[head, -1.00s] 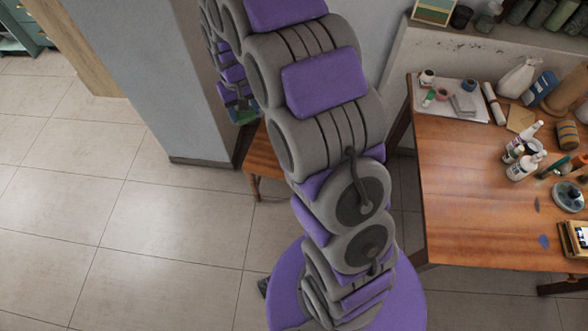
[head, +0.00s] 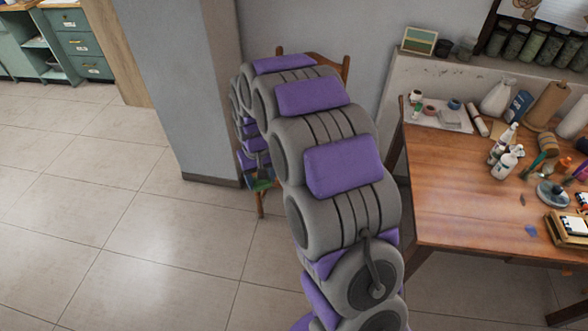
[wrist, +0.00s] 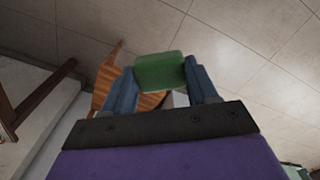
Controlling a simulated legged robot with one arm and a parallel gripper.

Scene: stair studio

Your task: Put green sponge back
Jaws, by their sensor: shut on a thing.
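The green sponge (wrist: 160,74) is held between the blue fingers of my gripper (wrist: 159,82) in the wrist view. The gripper is shut on it, and the sponge sticks out past the fingertips. In the head view a small green part of the sponge (head: 262,184) shows low beside my arm, in front of the wooden chair (head: 345,68). My arm hides most of the chair. In the wrist view a wooden surface (wrist: 104,82) lies beyond the left finger; whether the sponge touches it I cannot tell.
A wooden table (head: 450,190) with bottles, jars and tools stands at the right. A grey pillar (head: 190,90) stands left of my arm. Green cabinets (head: 85,45) are at the far left. The tiled floor (head: 110,200) at the left is clear.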

